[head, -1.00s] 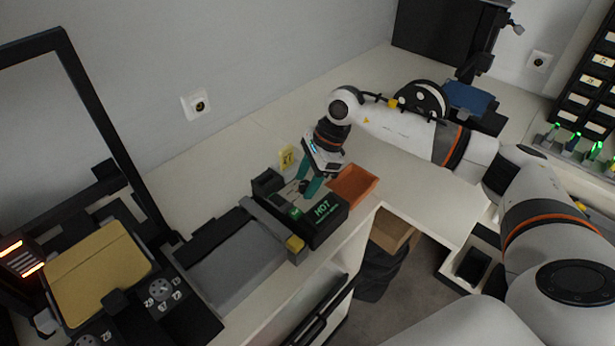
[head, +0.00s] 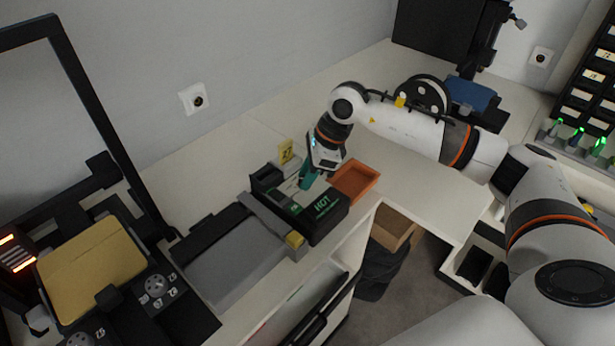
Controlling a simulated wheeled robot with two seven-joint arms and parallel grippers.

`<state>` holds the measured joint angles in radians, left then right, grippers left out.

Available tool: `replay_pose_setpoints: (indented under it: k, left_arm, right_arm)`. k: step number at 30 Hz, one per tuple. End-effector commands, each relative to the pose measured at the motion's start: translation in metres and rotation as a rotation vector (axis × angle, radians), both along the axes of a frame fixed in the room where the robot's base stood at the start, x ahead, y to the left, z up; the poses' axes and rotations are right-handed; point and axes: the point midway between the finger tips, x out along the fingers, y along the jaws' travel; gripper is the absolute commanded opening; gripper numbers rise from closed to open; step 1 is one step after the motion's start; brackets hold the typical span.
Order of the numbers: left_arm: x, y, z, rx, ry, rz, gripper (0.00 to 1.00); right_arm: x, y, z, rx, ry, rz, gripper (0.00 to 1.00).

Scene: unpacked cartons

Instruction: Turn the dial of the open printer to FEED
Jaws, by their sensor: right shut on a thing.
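The open printer (head: 322,209) is a low black machine with a green HOT marking, set at the front edge of the counter. A yellow tag (head: 286,151) stands behind it. My right gripper (head: 306,184) reaches down over the printer's inside from the upper right. Its teal fingers are close together, shut on a small part there. I take this part to be the dial; the fingers hide it, and its setting cannot be read. My left gripper is not in view.
An orange tray (head: 354,180) stands just right of the printer. A grey flat bed (head: 222,262) lies left of it. Farther left is a black frame machine with a yellow plate (head: 95,268) and numbered dials (head: 155,285). A spool (head: 424,96) stands behind my right arm.

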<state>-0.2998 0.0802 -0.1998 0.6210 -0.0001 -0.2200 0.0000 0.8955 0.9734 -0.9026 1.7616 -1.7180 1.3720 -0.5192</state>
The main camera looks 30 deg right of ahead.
Motion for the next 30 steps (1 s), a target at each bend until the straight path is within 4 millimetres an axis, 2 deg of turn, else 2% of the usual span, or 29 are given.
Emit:
replay_pose_setpoints:
  k: [3,30]
  left_arm:
    - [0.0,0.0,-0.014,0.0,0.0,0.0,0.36]
    - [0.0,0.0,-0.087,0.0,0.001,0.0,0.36]
  right_arm:
    - [0.0,0.001,-0.003,0.001,-0.005,-0.105,0.04]
    - [-0.002,0.005,-0.002,0.004,-0.006,-0.955,0.04]
